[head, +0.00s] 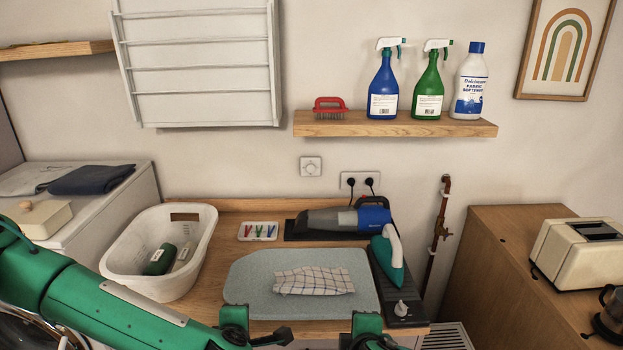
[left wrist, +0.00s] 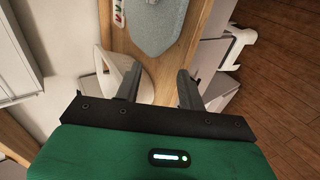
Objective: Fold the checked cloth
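The checked cloth (head: 313,281), white with dark lines, lies slightly rumpled on the grey pad (head: 250,270) on the worktop. The pad also shows at the top of the left wrist view (left wrist: 158,30). My left gripper (left wrist: 158,88) is open, with nothing between its two fingers. In the head view my left arm comes in along the lower left, and its end is nearer than the cloth, not touching it. My right gripper (head: 368,328) shows only partly at the bottom edge, in front of the pad, apart from the cloth. Its fingers cannot be made out.
A white basket (head: 122,262) with bottles stands left of the pad. A peg tray (head: 258,231) and a handheld vacuum (head: 340,220) lie behind it. An iron (head: 388,258) stands at the pad's right. A shelf (head: 400,125) with bottles hangs above.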

